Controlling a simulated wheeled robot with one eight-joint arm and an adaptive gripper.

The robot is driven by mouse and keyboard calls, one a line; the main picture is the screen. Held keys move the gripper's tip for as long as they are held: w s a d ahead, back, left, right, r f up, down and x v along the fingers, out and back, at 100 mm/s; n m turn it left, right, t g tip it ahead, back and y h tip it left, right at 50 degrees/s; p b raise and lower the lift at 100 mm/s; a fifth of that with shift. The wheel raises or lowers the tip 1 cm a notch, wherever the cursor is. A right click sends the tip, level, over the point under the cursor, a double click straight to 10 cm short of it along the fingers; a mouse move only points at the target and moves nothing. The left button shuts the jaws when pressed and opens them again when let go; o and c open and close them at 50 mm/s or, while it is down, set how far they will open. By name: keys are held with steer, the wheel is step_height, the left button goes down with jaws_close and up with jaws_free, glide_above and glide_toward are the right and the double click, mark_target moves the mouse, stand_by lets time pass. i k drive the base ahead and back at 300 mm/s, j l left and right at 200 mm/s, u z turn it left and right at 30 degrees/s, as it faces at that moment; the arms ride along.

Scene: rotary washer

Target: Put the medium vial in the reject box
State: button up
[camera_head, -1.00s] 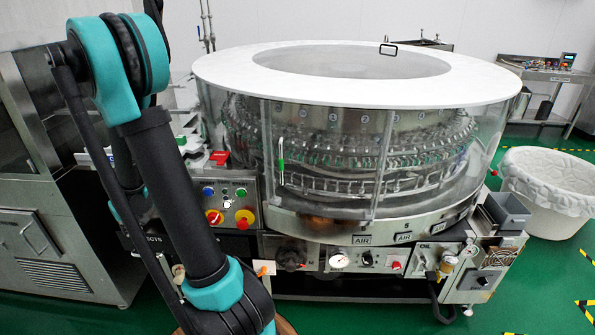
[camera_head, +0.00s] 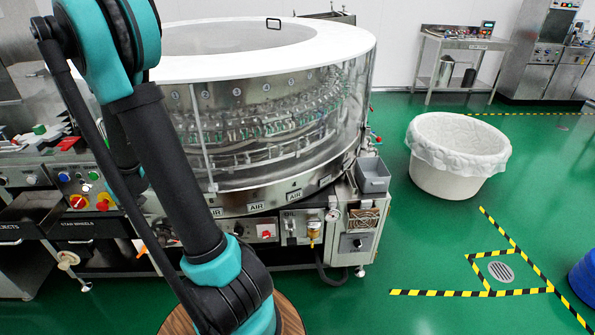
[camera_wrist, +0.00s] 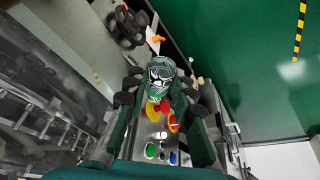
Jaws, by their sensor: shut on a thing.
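In the wrist view my gripper (camera_wrist: 160,88) is shut on a clear glass vial (camera_wrist: 162,70), held between the dark finger pads. Its size is hard to judge from this view. In the head view my arm crosses the left part of the picture, and neither the gripper nor the vial can be made out. At the lower left of the head view is a dark open bin (camera_head: 32,206) above a label ending in "JECTS", cut by the picture edge. It appears to be the reject box, and its inside cannot be seen.
The rotary washer (camera_head: 265,190) with its clear guard fills the left and centre. A grey box (camera_head: 372,178) sits on its right side. A white lined tub (camera_head: 445,180) stands on the green floor. Striped tape surrounds a drain (camera_head: 501,272).

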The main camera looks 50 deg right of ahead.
mark_target(372, 174)
steer(key=k+l+z, duration=0.1)
steer(key=k+l, duration=0.3)
steer(key=k+l+z, duration=0.1)
steer(key=k+l, duration=0.25)
steer(key=l, duration=0.35)
steer(key=l+z, duration=0.1)
steer(key=z, duration=0.45)
steer(key=i+j+z, duration=0.1)
steer(key=j+z, duration=0.2)
steer(key=z, duration=0.15)
steer(key=j+z, duration=0.3)
steer(key=z, duration=0.15)
steer(key=j+z, duration=0.45)
steer(key=i+l, duration=0.05)
